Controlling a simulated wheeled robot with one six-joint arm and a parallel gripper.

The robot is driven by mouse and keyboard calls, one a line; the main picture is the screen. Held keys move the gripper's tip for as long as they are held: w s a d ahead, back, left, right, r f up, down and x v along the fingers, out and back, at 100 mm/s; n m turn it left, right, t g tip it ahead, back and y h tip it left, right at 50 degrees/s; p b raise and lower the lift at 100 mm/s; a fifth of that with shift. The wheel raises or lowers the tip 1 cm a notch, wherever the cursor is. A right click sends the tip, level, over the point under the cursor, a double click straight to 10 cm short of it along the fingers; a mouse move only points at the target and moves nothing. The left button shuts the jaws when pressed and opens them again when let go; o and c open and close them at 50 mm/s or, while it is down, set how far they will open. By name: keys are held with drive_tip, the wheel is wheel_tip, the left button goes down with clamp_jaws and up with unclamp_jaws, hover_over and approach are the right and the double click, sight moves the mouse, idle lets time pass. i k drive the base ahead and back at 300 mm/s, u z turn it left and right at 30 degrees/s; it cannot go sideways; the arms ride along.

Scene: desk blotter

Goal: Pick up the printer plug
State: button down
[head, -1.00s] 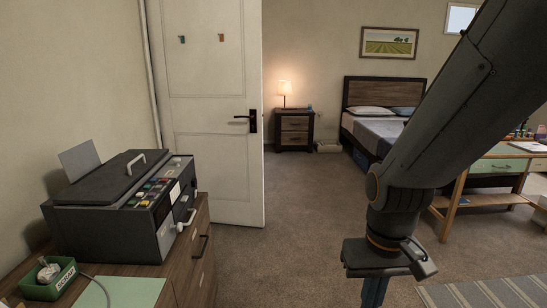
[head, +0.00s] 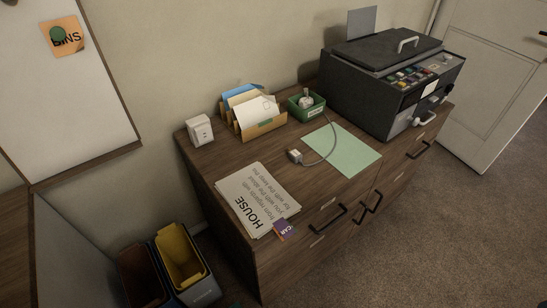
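A light grey plug (head: 295,155) lies on the wooden cabinet top (head: 215,160), at the left edge of a pale green blotter (head: 350,152). A grey cable (head: 333,140) curves from it across the blotter up to a small green box (head: 318,112). A pale item (head: 306,99), perhaps another plug or adapter, sits in that box. I cannot read the box's label here. A white socket block (head: 200,130) stands at the back left of the cabinet top. My gripper is not in view.
The dark printer (head: 370,85) stands at the right end. A letter holder (head: 262,128) is at the back, and a stack of "HOUSE" papers (head: 258,195) lies front left. Bins (head: 180,258) stand on the floor at left. The carpet (head: 440,235) in front is clear.

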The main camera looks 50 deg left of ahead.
sight(295, 155)
drive_tip(key=u, duration=1.15)
drive_tip(key=k, duration=0.2)
drive_tip(key=u, duration=0.65)
